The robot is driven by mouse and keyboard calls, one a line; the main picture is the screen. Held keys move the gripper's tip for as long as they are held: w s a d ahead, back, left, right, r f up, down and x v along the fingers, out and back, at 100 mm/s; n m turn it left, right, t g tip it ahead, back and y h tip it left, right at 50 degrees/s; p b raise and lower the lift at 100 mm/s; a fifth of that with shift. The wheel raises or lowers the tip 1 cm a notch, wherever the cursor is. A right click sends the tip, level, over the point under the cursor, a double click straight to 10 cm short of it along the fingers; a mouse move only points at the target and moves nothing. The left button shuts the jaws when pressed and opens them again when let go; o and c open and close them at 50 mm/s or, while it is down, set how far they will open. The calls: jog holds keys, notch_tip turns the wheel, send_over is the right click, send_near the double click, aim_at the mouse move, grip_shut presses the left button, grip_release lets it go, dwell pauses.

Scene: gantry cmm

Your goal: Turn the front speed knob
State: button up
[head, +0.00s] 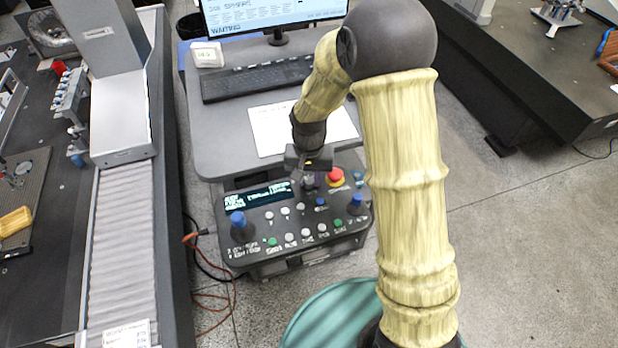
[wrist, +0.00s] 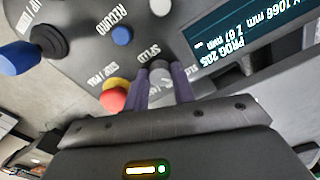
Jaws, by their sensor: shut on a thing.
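The control panel (head: 262,223) stands at the front of the desk, with a lit display and several buttons. The speed knob (wrist: 160,70) is grey and sits beside the printed speed label in the wrist view. My gripper (wrist: 160,84) is shut on this knob, with its purple fingers on either side of it. In the head view my gripper (head: 309,172) is at the panel's back edge, left of the red stop button (head: 335,176). The knob's lower part is hidden by the fingers in the wrist view.
The red stop button (wrist: 114,98) is close beside my fingers. Blue-topped joysticks (head: 238,221) (head: 356,200) stand at the panel's left and right. A keyboard (head: 255,80), white paper (head: 275,130) and monitor (head: 275,14) are on the desk behind.

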aim_at(310, 180)
jog(key=shift+n, duration=0.9)
jog(key=shift+r, duration=0.1)
jog(key=o, duration=1)
notch_tip(310, 180, up, 17)
jog(key=b, duration=0.3)
jog(key=shift+r+b, duration=0.2)
jog(key=shift+b, duration=0.1)
jog(key=shift+d+f, duration=0.1)
